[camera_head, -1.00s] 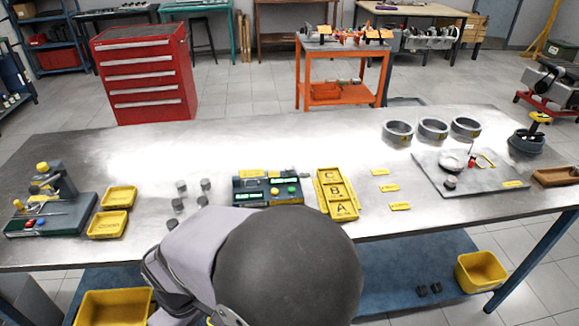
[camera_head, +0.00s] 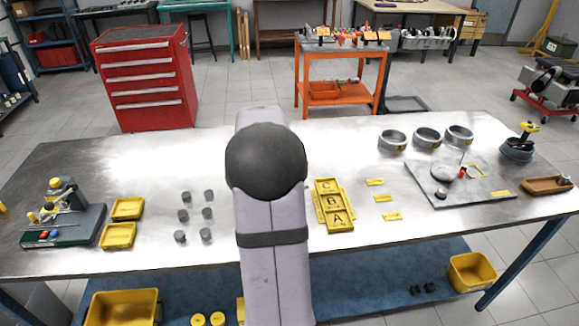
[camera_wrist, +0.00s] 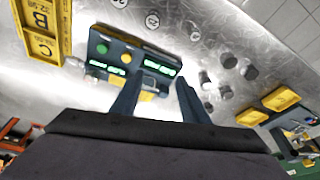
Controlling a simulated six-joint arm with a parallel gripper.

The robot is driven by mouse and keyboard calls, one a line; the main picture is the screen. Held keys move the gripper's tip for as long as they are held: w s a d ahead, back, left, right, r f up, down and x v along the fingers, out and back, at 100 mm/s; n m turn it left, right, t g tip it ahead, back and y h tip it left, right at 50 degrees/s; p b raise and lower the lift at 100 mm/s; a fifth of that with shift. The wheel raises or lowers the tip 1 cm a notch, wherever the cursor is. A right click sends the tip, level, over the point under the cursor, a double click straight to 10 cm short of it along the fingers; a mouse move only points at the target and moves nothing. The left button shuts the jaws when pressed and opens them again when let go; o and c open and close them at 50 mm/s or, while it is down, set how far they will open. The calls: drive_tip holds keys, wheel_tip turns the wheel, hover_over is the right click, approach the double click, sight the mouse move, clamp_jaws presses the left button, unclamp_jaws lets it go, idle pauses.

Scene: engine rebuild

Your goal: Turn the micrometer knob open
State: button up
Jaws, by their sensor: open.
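In the head view my arm hides the gripper and this unit.
Letter trays (camera_head: 334,207) stand just right of my arm, with yellow tags (camera_head: 380,199) between them and the plate. Three grey rings (camera_head: 426,137) stand behind the plate. Several dark cylinders (camera_head: 207,213) and two yellow trays (camera_head: 118,236) are at left.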

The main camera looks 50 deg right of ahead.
drive_tip(key=s+d+r+m+h+p, duration=0.1)
drive_tip(key=s+d+r+m+p, duration=0.2)
drive_tip(key=d, duration=1)
drive_tip(key=shift+n+t, duration=0.3)
drive_tip(key=shift+n, duration=0.4)
drive_tip(key=shift+s+p+x, duration=0.15)
drive_tip(key=shift+p+x, duration=0.1)
drive_tip(key=shift+x, duration=0.9)
drive_tip(key=shift+s+p+x, duration=0.15)
drive_tip(key=shift+p+x, duration=0.05)
drive_tip(key=shift+x, duration=0.95)
drive_tip(key=shift+s+p+x, duration=0.2)
drive_tip(key=shift+p+x, duration=0.05)
drive_tip(key=shift+x, duration=0.95)
drive_tip(key=shift+a+f, duration=0.1)
drive_tip(key=shift+c, duration=0.2)
clamp_jaws()
